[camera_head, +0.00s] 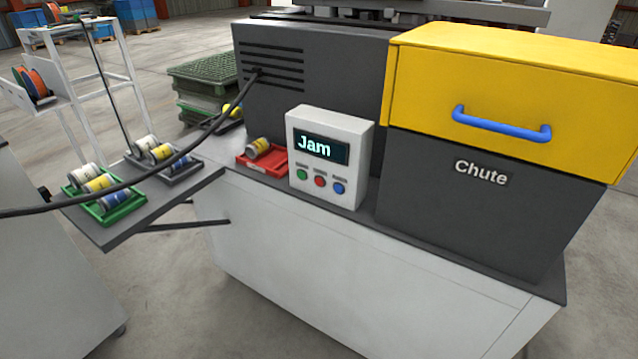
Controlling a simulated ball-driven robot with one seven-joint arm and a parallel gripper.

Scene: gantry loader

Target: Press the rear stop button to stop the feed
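A white control box (357,140) stands on the grey top of the machine bench. Its dark screen (322,147) reads "Jam". Below the screen are a green button (302,175), a red button (320,182) and a blue button (338,188) in a row. Small labels sit above the buttons but are too small to read. Nothing in view is legibly marked as a rear stop button, so I cannot tell whether the red one is it. My gripper is not in view.
A yellow cover (590,100) with a blue handle (500,125) sits above the box marked "Chute" (440,180). A red tray (272,164) is left of the control box. A black cable (150,178) crosses a side shelf holding a green tray (82,207) of spools.

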